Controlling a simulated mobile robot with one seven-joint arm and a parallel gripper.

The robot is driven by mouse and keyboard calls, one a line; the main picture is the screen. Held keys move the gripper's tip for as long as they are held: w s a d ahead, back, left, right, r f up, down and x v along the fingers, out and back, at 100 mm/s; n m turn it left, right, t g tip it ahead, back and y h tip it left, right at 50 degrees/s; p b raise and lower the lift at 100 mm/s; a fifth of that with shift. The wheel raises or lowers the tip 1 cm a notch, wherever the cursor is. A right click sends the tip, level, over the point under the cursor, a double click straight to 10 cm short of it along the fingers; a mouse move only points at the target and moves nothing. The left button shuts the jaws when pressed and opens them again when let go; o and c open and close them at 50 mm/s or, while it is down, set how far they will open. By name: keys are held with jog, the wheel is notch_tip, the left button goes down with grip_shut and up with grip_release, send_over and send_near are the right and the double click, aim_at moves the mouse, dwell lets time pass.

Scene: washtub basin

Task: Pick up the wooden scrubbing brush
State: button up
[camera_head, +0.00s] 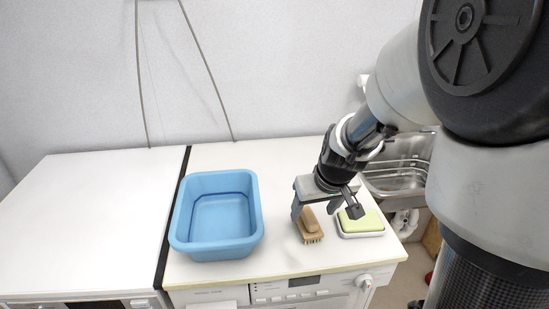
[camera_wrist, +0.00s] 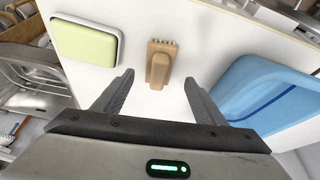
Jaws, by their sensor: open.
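The wooden scrubbing brush (camera_head: 310,228) is tan with short bristles and lies on the white washing machine top, between the blue basin and the green sponge. In the wrist view the brush (camera_wrist: 159,66) lies lengthwise ahead of the fingers, bristles at its far end. My gripper (camera_head: 325,211) is over the brush in the head view and hides part of it. In the wrist view my gripper (camera_wrist: 158,82) is open, one finger to each side of the brush's line, with nothing between the fingers. How high the fingertips are above the brush is hard to tell.
A blue basin (camera_head: 183,224) stands left of the brush. A pale green sponge (camera_head: 362,221) on a white dish (camera_head: 372,234) lies close to the right. A metal sink (camera_head: 395,181) is further right. The white top (camera_head: 285,160) is clear behind, and its front edge is near.

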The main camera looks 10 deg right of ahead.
aim_at(309, 215)
jog(key=x, duration=0.3)
jog(key=b+x, duration=0.1)
jog(key=x, duration=0.2)
jog(key=shift+w+f, duration=0.1)
jog(key=shift+w, duration=0.35)
jog(key=c, duration=1.2)
notch_tip(309, 215, up, 10)
jog(key=shift+r+p, duration=0.1)
jog(key=shift+p, duration=1.05)
